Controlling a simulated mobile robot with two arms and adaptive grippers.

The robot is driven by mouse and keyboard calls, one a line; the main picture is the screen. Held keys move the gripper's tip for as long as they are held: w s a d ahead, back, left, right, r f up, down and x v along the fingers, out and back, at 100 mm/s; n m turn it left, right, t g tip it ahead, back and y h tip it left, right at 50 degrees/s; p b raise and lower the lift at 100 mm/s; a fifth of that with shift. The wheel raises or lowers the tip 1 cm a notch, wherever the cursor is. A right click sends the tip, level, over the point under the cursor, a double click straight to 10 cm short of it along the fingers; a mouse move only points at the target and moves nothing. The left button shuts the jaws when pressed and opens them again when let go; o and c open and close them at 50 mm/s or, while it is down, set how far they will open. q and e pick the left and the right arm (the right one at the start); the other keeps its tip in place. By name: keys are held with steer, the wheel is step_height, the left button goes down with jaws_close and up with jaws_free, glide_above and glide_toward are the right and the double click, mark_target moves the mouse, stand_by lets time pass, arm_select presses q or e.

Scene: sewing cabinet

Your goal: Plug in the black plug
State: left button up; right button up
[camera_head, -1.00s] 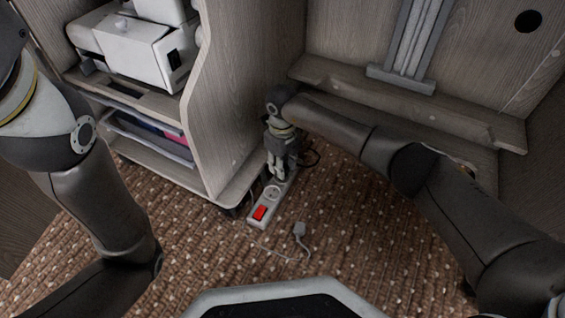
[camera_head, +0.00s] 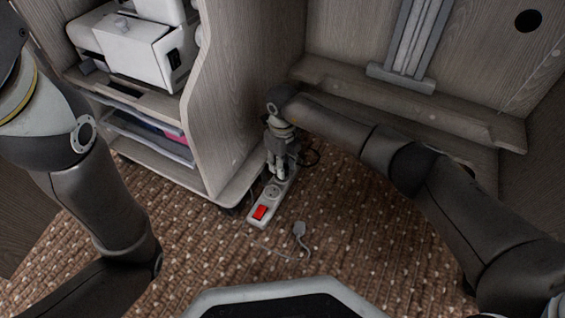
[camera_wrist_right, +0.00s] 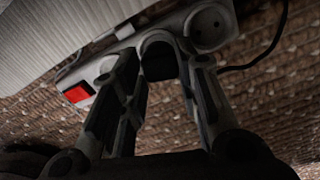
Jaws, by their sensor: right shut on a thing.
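The power strip (camera_head: 261,203) lies on the carpet beside the cabinet's side panel. It has round sockets and a red switch at its near end. My right gripper (camera_head: 277,174) points down over the strip's far part. In the right wrist view, its fingers (camera_wrist_right: 162,66) are on either side of the black plug (camera_wrist_right: 158,60), shut on it, right at the strip (camera_wrist_right: 118,44). An empty-looking round socket shows beside it. I cannot tell whether the plug is fully seated. The fingers hide most of the plug in the head view. My left gripper is out of view.
A black cable (camera_head: 312,155) lies behind my right gripper. The cabinet (camera_head: 232,110) stands close on the left, a wooden ledge (camera_head: 400,100) behind. Carpet in front is mostly clear.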

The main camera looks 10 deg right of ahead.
steer(key=shift+f, duration=0.7)
stand_by(0.4)
steer(key=o, duration=1.7)
